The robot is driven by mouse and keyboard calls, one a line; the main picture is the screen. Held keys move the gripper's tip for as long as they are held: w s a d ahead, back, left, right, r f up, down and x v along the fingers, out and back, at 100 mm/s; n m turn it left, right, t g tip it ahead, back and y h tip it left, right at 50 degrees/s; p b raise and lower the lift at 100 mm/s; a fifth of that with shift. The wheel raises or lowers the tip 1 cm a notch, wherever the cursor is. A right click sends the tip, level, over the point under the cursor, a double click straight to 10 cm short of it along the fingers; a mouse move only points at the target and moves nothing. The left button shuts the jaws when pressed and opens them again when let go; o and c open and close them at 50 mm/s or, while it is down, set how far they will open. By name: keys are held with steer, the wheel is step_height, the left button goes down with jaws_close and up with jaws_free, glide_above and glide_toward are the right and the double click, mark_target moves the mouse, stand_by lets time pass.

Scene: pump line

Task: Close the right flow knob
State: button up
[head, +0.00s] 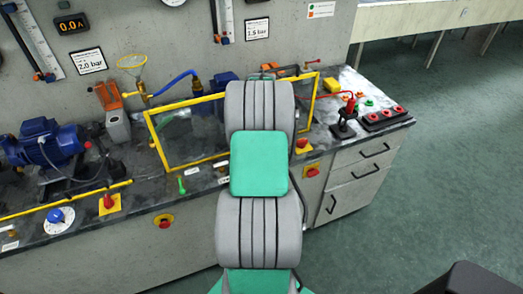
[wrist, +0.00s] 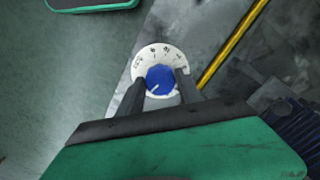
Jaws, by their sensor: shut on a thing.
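In the wrist view, a blue flow knob (wrist: 160,77) with a white pointer line sits on a round white dial (wrist: 154,52) with dark scale marks. The pointer line runs toward the lower left of the picture. My gripper (wrist: 161,83) has one dark finger on each side of the knob and is shut on it. In the head view, my arm hides the gripper and this knob. Another blue knob (head: 56,215) on a white dial shows at the far left of the bench front, with nothing touching it.
A yellow rail (wrist: 232,45) runs close beside the dial. A yellow-framed clear guard (head: 190,135) stands behind my arm. Red buttons on yellow plates (head: 109,204) and a small green lever (head: 181,186) line the bench front. A blue motor pump (head: 45,143) stands left. Floor at right is open.

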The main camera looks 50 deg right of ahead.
steer(key=m, duration=0.6)
steer(key=shift+d+b, duration=0.1)
steer(key=shift+b, duration=0.2)
steer(key=shift+r, duration=0.1)
steer(key=o, duration=1.1)
steer(key=shift+o, duration=1.4)
step_height(320, 180, up, 8)
steer(key=shift+f+b, duration=0.15)
steer(key=shift+b, duration=0.2)
